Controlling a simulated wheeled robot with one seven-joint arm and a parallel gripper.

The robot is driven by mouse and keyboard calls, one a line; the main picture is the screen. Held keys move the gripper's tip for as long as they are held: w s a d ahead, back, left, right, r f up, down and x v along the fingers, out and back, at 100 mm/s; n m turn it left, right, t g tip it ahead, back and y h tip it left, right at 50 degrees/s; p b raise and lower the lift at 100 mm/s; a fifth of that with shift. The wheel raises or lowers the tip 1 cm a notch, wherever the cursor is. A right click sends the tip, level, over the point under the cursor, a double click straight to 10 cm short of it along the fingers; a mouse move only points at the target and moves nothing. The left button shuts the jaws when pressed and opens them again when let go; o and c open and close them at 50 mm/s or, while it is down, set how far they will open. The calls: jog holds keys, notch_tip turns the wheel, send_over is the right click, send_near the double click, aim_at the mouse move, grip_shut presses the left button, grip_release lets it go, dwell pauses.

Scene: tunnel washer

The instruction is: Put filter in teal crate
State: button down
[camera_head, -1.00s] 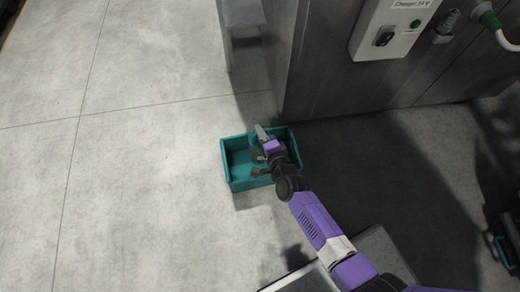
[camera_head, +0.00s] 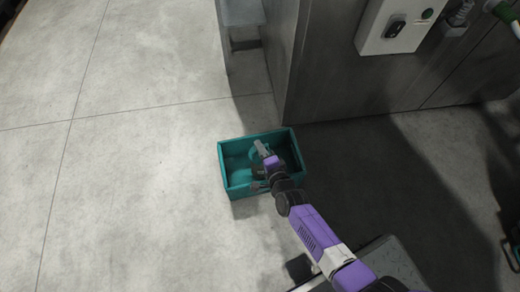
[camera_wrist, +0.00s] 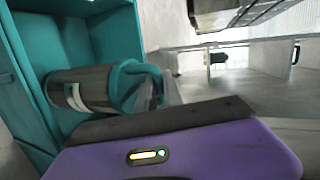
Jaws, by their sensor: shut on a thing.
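The filter (camera_wrist: 85,90) is a dark grey cylinder with a pale label and a teal cap and handle. In the wrist view it lies sideways in front of the teal crate's inside. My gripper (camera_wrist: 160,92) is shut on its teal handle. In the head view my gripper (camera_head: 262,150) is over the open teal crate (camera_head: 228,181) on the floor, and the filter is mostly hidden by my arm. I cannot tell whether the filter touches the crate's bottom.
A grey metal machine (camera_head: 340,85) stands just behind and right of the crate, with a pale switch box (camera_head: 395,27) on its side. The concrete floor (camera_head: 120,180) to the left is clear.

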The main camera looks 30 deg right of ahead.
jog(key=c, duration=1.9)
grip_release()
jog(key=shift+f, duration=0.1)
jog(key=o, duration=0.4)
jog(key=shift+s+r, duration=0.2)
jog(key=shift+s, duration=0.05)
jog(key=shift+p+v, duration=1.95)
jog(key=shift+v, duration=3.85)
